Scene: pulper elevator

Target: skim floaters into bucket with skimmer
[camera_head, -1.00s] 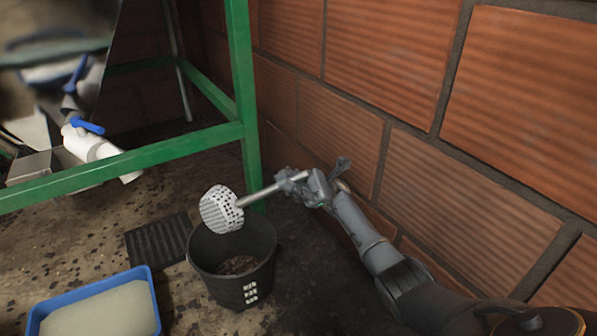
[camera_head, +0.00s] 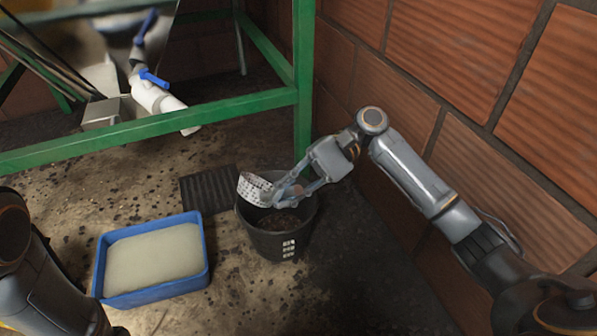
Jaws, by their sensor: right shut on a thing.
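The black bucket (camera_head: 279,240) stands on the floor near the brick wall, with dark brown matter (camera_head: 281,221) inside. My right gripper (camera_head: 287,190) is shut on the skimmer (camera_head: 254,188), just above the bucket's rim. The skimmer's white perforated head is tilted over the bucket's left side; my gripper hides most of its handle. Part of my left arm (camera_head: 40,285) shows at the lower left, but its gripper is out of view. No separate floaters can be made out.
A blue tray (camera_head: 205,262) of pale, cloudy content sits left of the bucket. A dark ribbed mat (camera_head: 208,190) lies behind it. A green metal frame (camera_head: 150,128) with a white pipe and blue-handled valve (camera_head: 155,95) stands behind. The brick wall (camera_head: 450,60) bounds the right.

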